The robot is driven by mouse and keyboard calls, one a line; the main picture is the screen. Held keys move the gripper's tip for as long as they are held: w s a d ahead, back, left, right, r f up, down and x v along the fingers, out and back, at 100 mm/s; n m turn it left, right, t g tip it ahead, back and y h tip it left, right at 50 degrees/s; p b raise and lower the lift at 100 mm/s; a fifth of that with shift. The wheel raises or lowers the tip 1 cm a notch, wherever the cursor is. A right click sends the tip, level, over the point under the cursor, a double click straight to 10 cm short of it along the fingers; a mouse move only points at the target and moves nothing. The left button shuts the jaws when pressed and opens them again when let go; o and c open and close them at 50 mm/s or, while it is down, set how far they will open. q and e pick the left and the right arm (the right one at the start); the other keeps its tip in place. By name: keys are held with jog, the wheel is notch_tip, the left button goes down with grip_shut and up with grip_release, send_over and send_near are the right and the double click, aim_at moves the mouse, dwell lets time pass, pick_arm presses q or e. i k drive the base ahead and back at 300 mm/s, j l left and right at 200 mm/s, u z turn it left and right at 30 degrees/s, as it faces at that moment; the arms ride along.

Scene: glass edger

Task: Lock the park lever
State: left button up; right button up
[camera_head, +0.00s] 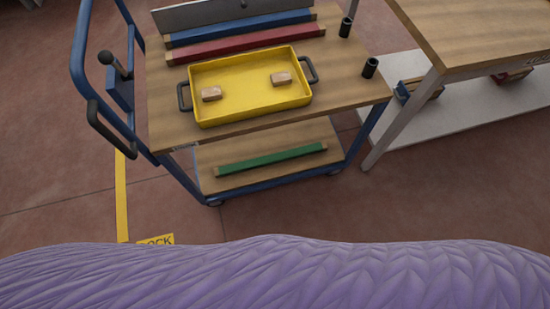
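The park lever (117,66) is a short grey rod with a round black knob, on the left side of the blue-framed cart (185,180). It rises from a blue housing (121,92) on the cart's push-handle frame (83,45). The rod tilts up and to the left in the picture. I cannot tell from this view whether that is its locked position. Neither of my grippers shows in the head view.
A yellow tray (245,98) with two small tan blocks sits on the cart's wooden top, near red and blue bars and two black cups. A green bar (270,159) lies on the lower shelf. A wooden table (480,30) stands at right. Floor left of the cart is clear.

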aim_at(105, 57)
jog(key=i+j+u, duration=0.15)
jog(key=j, duration=0.3)
jog(key=i+j+u, duration=0.2)
jog(key=j, duration=0.2)
jog(key=i+j+u, duration=0.15)
jog(key=j, duration=0.25)
jog(key=i, duration=0.1)
